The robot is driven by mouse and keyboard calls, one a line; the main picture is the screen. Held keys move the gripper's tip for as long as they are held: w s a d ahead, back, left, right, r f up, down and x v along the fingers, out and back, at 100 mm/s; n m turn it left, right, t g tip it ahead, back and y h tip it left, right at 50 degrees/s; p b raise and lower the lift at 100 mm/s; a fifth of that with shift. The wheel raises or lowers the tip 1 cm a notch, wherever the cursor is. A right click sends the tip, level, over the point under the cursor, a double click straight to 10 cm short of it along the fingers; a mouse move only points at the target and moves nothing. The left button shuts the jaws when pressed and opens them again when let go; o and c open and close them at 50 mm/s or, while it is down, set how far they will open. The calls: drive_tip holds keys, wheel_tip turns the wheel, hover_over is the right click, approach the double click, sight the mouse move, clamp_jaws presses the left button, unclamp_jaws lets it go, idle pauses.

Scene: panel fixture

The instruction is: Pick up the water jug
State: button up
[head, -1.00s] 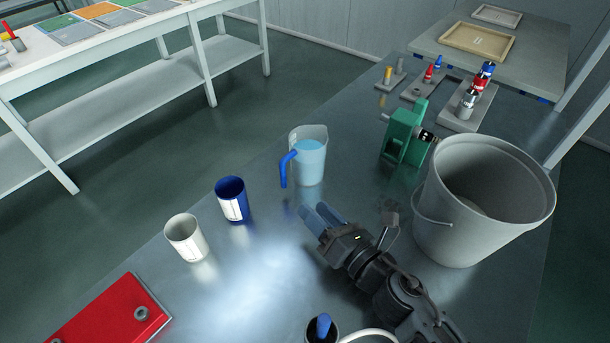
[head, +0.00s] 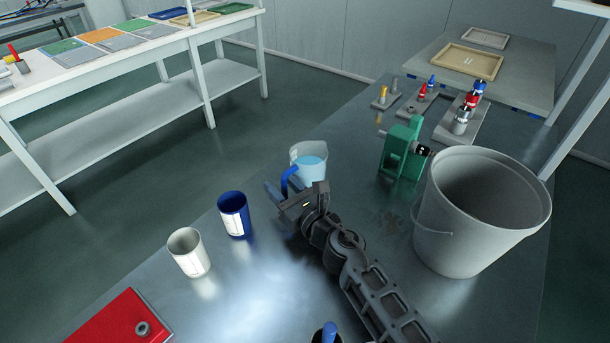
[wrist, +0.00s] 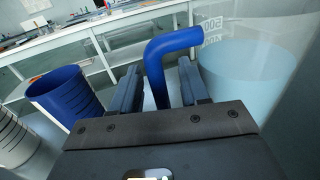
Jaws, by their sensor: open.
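The water jug (head: 308,162) is clear with pale blue water and a blue handle. It stands on the metal table, partly hidden behind my gripper (head: 272,192) in the head view. In the wrist view the blue handle (wrist: 160,62) rises between my two open fingers (wrist: 158,88), and the jug's clear body (wrist: 248,72) with its water is just to the right. The fingers stand on either side of the handle; I cannot tell whether they touch it.
A blue cup (head: 234,214) and a white cup (head: 189,252) stand left of my gripper. A large grey bucket (head: 478,215) and a green device (head: 402,150) stand to the right. A red panel (head: 115,318) lies at the front left.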

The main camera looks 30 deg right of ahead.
drive_tip(key=shift+w+a, duration=0.1)
drive_tip(key=shift+w, duration=0.4)
clamp_jaws()
idle(0.3)
